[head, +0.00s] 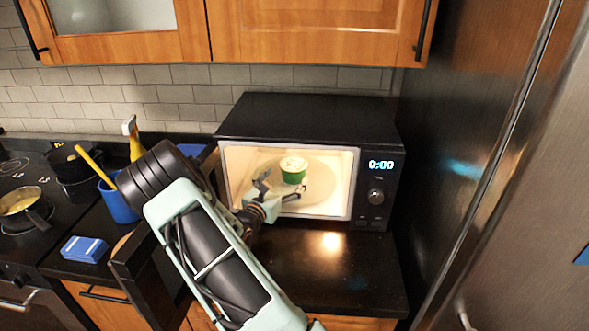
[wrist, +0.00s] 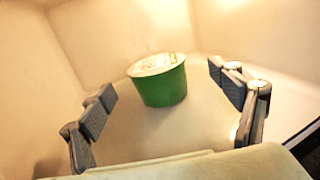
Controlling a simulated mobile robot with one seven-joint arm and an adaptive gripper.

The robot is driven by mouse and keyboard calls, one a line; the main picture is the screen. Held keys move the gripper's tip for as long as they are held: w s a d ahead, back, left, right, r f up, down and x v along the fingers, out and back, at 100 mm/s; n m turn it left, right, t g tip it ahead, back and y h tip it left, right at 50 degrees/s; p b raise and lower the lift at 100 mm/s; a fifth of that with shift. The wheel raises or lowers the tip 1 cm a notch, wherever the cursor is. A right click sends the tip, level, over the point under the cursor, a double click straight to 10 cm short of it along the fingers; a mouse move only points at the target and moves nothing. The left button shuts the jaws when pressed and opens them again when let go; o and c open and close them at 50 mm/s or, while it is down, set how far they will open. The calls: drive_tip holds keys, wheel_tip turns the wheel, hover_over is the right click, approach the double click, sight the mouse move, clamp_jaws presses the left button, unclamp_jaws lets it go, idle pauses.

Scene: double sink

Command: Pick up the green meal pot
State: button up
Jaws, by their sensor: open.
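The green meal pot (head: 294,171) stands upright on the round plate inside the lit microwave (head: 310,110). It has a pale lid with green marks. In the wrist view the green meal pot (wrist: 161,80) is ahead of my fingers, near the middle of the picture. My gripper (head: 279,189) reaches through the microwave's opening at its left part. In the wrist view my gripper (wrist: 170,98) is open, with one finger at each side and nothing between the pads. The pot is beyond the fingertips and not visibly touched.
The open microwave door (head: 135,265) is at the left, beside my arm. A blue cup (head: 119,203) with utensils and a blue sponge-like block (head: 84,249) are further left. A pan (head: 22,208) is on the stove. Counter (head: 340,275) before the microwave is clear. A fridge (head: 520,200) stands right.

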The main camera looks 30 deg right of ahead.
sight(293, 164)
drive_tip(key=shift+w+p+x, duration=0.25)
drive_tip(key=shift+p+x, duration=0.6)
drive_tip(key=shift+x, duration=2.9)
drive_tip(key=shift+a+f, duration=0.15)
drive_tip(key=shift+a, duration=0.05)
drive_tip(key=c, duration=1.4)
drive_tip(key=shift+c, duration=0.9)
drive_tip(key=shift+r, duration=0.25)
